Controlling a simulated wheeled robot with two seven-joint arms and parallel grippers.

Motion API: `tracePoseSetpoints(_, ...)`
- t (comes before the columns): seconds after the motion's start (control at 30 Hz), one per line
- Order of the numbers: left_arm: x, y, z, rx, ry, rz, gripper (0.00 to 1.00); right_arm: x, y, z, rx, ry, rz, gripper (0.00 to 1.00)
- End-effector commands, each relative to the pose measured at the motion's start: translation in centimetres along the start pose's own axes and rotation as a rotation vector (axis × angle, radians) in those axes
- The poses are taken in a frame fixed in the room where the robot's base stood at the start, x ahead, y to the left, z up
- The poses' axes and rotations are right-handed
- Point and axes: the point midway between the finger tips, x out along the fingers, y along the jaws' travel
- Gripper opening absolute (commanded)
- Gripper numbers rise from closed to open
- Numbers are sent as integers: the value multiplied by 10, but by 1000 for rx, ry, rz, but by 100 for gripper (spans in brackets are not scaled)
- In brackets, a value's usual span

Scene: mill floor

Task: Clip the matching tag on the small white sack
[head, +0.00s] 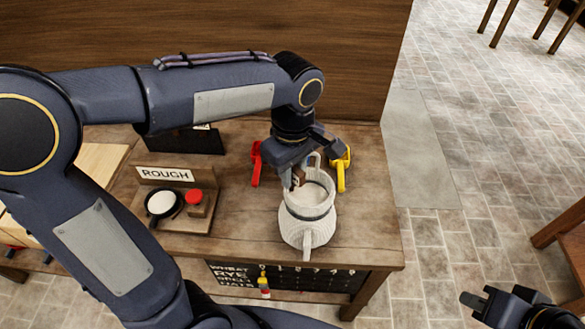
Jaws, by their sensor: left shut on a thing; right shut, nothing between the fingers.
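The small white sack (301,232) stands upright on the wooden table, ribbed, with an open mouth and pale contents. My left gripper (299,180) is at the left side of its mouth, pointing down. Its fingers are shut on a small brown thing, mostly hidden by the fingers; I cannot tell whether it touches the rim. A hanging tag (264,283) with yellow, red and white parts shows at the dark lettered board (235,275) below the table's front edge. My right gripper (474,300) is shut and empty at the lower right, away from the table.
A red tool (256,164) and a yellow tool (341,168) lie behind the sack, either side of my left gripper. A wooden stand marked ROUGH (165,174) holds a black dish of white stuff (162,203) and a red-topped piece (195,199). The table's right front corner is bare.

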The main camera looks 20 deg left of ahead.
Motion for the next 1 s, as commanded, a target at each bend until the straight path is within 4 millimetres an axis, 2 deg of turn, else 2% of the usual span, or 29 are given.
tracePoseSetpoints(0.73, 40, 0, 0, -1, 0, 0, 1, 28, 13, 14, 0, 0, 0, 0)
tracePoseSetpoints(1.0, 37, 0, 0, -1, 0, 0, 1, 26, 12, 13, 0, 0, 0, 0)
